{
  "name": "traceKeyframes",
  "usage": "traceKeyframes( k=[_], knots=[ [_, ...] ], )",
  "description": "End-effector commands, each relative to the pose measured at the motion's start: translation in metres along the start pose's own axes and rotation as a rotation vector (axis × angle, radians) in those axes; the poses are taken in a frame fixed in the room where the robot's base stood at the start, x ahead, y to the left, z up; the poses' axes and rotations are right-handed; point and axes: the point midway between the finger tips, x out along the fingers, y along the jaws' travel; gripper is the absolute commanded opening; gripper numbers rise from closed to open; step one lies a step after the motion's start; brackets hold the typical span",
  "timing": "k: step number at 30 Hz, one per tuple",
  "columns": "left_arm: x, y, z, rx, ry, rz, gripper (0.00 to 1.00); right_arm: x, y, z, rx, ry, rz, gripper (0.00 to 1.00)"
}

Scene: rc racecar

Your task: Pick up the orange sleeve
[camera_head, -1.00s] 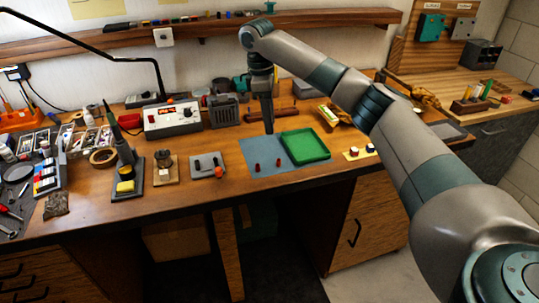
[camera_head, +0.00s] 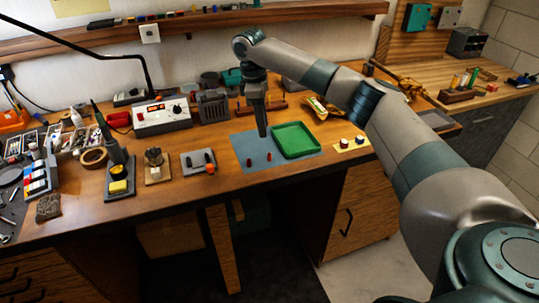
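A small orange piece (camera_head: 211,169), which looks like the orange sleeve, is at the front right of a grey plate (camera_head: 190,168) with two dark pegs. Two small red pieces (camera_head: 249,162) stand on the blue mat (camera_head: 242,146). My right gripper (camera_head: 263,134) points down above the back of the blue mat, to the right of and behind the orange piece and apart from it. Its fingers look narrow and close together, too small to tell whether they are open. Nothing shows held in it. My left gripper is not in view.
A green tray (camera_head: 296,140) sits on the mat's right side. A yellow card (camera_head: 350,144) with small round parts lies to its right. A wooden stand (camera_head: 156,172) and a soldering iron holder (camera_head: 120,183) stand left of the grey plate. A power supply (camera_head: 162,116) is behind.

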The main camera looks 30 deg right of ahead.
Motion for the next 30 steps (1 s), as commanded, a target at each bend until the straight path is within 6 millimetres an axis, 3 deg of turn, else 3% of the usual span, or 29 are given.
traceKeyframes(
  k=[6, 12, 30],
  knots=[
    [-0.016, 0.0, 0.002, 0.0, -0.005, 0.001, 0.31, 0.037, 0.0, 0.001, 0.0, -0.002, -0.002, 0.34],
    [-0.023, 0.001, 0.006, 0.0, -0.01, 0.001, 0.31, 0.063, 0.0, 0.0, 0.0, 0.0, -0.001, 0.34],
    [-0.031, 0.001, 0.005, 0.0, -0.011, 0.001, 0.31, 0.075, 0.003, 0.002, 0.001, 0.0, 0.0, 0.34]
  ],
)
